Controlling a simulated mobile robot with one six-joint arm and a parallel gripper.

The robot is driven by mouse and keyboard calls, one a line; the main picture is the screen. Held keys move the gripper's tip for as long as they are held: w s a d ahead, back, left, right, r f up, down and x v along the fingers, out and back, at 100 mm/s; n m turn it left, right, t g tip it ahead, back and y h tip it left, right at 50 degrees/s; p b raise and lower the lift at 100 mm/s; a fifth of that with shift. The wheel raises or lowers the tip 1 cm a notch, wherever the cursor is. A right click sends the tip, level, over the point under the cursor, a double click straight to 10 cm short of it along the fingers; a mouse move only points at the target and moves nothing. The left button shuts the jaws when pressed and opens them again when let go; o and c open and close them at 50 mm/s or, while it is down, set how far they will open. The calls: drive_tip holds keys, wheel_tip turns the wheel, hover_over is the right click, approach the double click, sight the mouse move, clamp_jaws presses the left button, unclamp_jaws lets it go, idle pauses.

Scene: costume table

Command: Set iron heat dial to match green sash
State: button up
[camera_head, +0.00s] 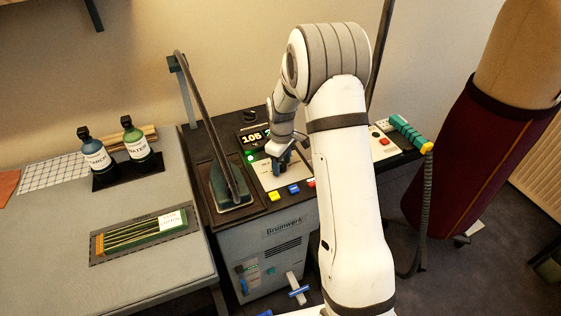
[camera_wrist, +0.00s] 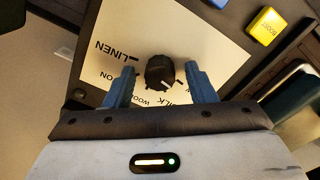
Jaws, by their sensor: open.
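The black round heat dial (camera_wrist: 160,72) sits on a cream panel with words around it; LINEN reads clearly, while WOOL and SILK are partly covered. My gripper (camera_wrist: 161,69) is open, its blue fingers on either side of the dial; I cannot tell whether they touch it. A pale mark shows on the dial's lower right side. In the head view my gripper (camera_head: 283,160) is over the panel and hides the dial. A green striped strip, seemingly the sash (camera_head: 140,234), lies in a shallow tray on the left table with a white tag (camera_head: 172,220), its print too small to read surely.
Two bottles (camera_head: 93,155) stand on the left table. A teal handle (camera_head: 408,132) lies at right.

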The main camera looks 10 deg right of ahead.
drive_tip(key=shift+c, duration=0.4)
drive_tip(key=shift+a, duration=0.1)
drive_tip(key=c, duration=0.9)
